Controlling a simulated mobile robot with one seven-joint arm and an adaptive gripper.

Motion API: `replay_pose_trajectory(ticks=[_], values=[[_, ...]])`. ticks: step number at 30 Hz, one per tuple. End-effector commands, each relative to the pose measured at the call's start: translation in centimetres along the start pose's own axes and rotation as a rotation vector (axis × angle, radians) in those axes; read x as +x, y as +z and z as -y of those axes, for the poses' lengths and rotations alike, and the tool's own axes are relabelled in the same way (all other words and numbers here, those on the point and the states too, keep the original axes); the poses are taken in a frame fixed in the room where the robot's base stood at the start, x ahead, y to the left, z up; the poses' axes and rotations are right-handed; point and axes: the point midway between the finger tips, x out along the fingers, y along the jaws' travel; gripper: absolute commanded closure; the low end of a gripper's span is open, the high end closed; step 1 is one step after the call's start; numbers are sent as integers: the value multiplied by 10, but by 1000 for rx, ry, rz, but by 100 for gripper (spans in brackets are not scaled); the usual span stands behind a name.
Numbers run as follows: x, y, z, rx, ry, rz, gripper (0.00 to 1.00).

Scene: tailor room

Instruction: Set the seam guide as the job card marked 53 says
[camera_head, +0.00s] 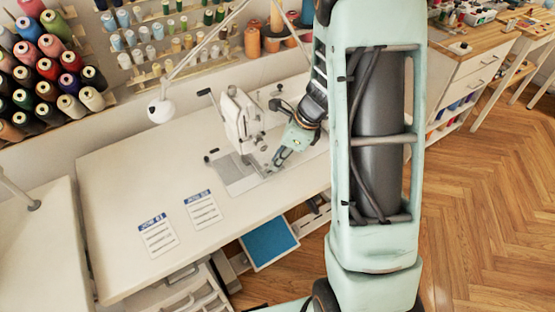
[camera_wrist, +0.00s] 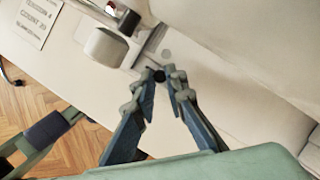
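The white sewing machine (camera_head: 240,122) stands on the white table, and my gripper (camera_head: 272,170) is low beside its needle end, at the bed plate. In the wrist view, my gripper (camera_wrist: 160,75) has its fingertips close together, with a small black knob (camera_wrist: 159,76) filling the narrow gap between them. The knob appears to belong to the seam guide, whose other parts I cannot make out clearly. Two job cards, a left one (camera_head: 158,236) and a right one (camera_head: 203,210), lie flat on the table. Their numbers and text are too small to read surely.
The table (camera_head: 115,190) is clear around the cards. A white lamp (camera_head: 160,110) hangs over its back edge, and thread spools (camera_head: 50,65) fill the wall racks. Wooden floor lies at right.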

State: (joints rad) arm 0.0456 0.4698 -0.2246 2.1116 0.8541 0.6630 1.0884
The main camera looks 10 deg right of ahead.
Motion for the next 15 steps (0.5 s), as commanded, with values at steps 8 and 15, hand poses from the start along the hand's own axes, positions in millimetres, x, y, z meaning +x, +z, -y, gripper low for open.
replay_pose_trajectory(ticks=[8, 15], values=[[0, 0, 0, 0, 0, 0, 100], [-4, -7, 7, 4, -1, -1, 100]])
